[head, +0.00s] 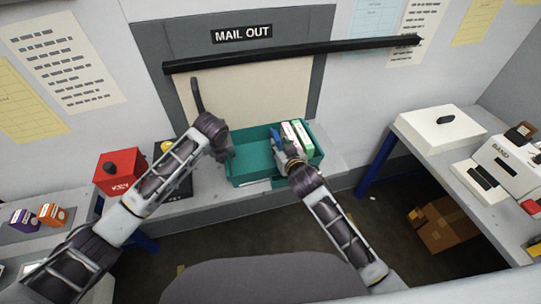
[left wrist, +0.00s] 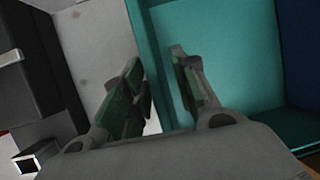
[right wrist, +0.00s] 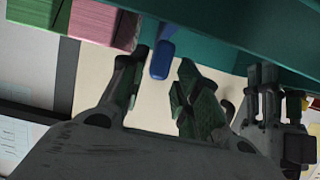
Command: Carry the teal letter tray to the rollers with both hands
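The teal letter tray (head: 252,165) sits on the grey counter below the "MAIL OUT" hatch. Upright pink and green-edged boxes (head: 297,138) stand in its right part, and a blue item (head: 275,136) shows near its middle. My left gripper (head: 228,150) is at the tray's left end. In the left wrist view its open fingers (left wrist: 160,85) lie either side of the teal wall, with a gap visible. My right gripper (head: 284,152) is over the tray's front side. Its fingers (right wrist: 165,85) are apart, with the blue item showing between or beyond them. I cannot make out the rollers.
A black bar (head: 290,54) crosses the hatch. A red key box (head: 120,172) and a black box (head: 174,178) stand left of the tray. A white machine (head: 500,165) is on the right table (head: 425,150); a cardboard box (head: 442,224) lies on the floor.

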